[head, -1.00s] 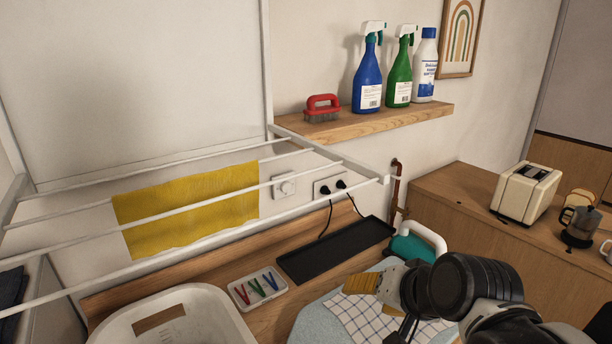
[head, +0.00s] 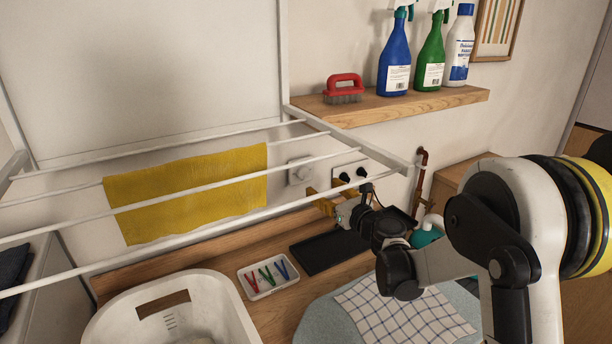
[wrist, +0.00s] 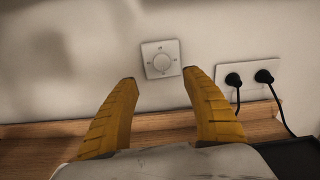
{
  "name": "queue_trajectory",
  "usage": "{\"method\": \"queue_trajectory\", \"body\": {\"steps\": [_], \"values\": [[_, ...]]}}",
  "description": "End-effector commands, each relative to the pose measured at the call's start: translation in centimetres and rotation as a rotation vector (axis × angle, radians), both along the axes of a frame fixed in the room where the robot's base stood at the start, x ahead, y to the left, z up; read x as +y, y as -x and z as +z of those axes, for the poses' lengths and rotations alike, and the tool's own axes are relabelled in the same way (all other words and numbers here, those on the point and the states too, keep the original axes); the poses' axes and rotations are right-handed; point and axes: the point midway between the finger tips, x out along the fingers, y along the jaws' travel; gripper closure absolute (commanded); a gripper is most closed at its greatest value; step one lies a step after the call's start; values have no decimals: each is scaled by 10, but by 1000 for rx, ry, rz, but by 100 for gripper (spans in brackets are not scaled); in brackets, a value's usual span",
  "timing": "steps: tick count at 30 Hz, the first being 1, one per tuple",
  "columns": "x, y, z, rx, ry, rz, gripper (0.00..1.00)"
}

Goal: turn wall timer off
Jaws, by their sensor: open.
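The wall timer (wrist: 161,59) is a square white plate with a round dial on the wall. In the wrist view it lies just beyond and slightly above the gap between my fingertips, apart from them. In the head view the timer (head: 300,172) shows partly, behind the drying rack's bars. My gripper (wrist: 158,75) has two yellow fingers, open and empty, pointing at the wall. In the head view my gripper (head: 313,198) is just below and right of the timer. The dial's exact setting is too small to tell.
A double socket (wrist: 249,75) with two black plugs is right of the timer. The white drying rack (head: 205,195), with a yellow cloth (head: 190,180), spans the space in front of the wall. A black tray (head: 330,250) and peg dish (head: 268,278) lie on the worktop below.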

Motion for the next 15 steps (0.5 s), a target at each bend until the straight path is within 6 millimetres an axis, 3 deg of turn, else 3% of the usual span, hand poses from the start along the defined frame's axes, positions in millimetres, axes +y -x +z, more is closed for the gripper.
{"method": "queue_trajectory", "body": {"steps": [8, 15], "values": [[14, -24, -8, 23, -64, -6, 43], [41, -64, -9, 22, -61, -6, 43]]}}
